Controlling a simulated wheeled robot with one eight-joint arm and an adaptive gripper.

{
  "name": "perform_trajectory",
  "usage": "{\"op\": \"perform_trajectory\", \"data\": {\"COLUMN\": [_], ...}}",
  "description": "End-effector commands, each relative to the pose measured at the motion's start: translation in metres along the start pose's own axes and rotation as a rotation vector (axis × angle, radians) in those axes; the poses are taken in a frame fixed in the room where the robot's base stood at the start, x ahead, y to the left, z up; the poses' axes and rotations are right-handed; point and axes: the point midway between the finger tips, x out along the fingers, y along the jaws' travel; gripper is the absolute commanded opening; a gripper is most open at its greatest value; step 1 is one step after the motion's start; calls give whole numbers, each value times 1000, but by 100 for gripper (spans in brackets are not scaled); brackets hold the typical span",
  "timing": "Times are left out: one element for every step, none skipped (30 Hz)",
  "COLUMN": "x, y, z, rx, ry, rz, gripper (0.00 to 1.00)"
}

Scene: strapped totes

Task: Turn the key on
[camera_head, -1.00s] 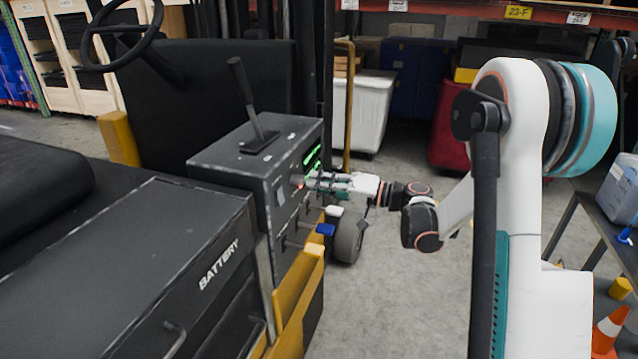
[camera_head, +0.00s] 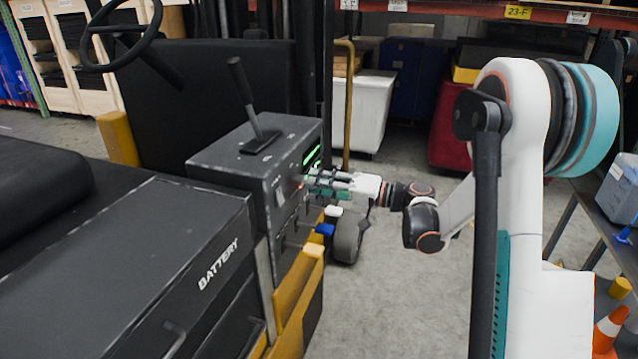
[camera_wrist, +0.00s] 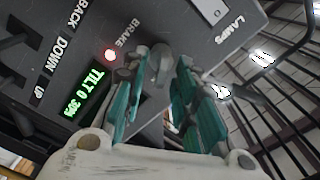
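The grey key (camera_wrist: 160,64) shows in the wrist view on the dark control panel, below the BRAKE label. My gripper (camera_wrist: 164,62) faces the panel with its teal-padded fingers apart, one on each side of the key. The key sits between the fingertips; I cannot tell whether either finger touches it. In the head view my gripper (camera_head: 308,182) is at the side face of the vehicle's black console (camera_head: 225,160), and the key cannot be made out there.
A red lamp (camera_wrist: 109,54) glows beside BRAKE, and a green TILT display (camera_wrist: 88,92) is lit. A LAMPS switch (camera_wrist: 211,10) is above right. Levers with blue (camera_head: 325,229) and white knobs are below my gripper. A black lever (camera_head: 243,90) stands on the console.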

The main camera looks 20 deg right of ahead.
Motion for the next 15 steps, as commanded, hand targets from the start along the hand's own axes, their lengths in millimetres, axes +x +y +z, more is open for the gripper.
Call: {"op": "perform_trajectory", "data": {"x": [-6,-10,-16,-22,-28,-36,-43,-49,-58,-64,-70,-77,-82,-88,-94], "y": [0,0,0,0,1,1,1,1,1,1,1,1,1,1,1], "z": [0,-1,-1,-1,-1,-1,-1,-1,-1,-1,-1,-1,-1,-1,0], "rx": [0,0,0,0,0,0,0,0,0,0,0,0,0,0,0], "ry": [2,3,4,4,4,5,5,4,5,4,5,4,4,4,4], "rz": [1,1,2,2,2,3,3,3,3,3,3,3,2,3,2], "gripper": [27,27,27,27,27,27,27,27,27,27,27,27,27,27,27]}}
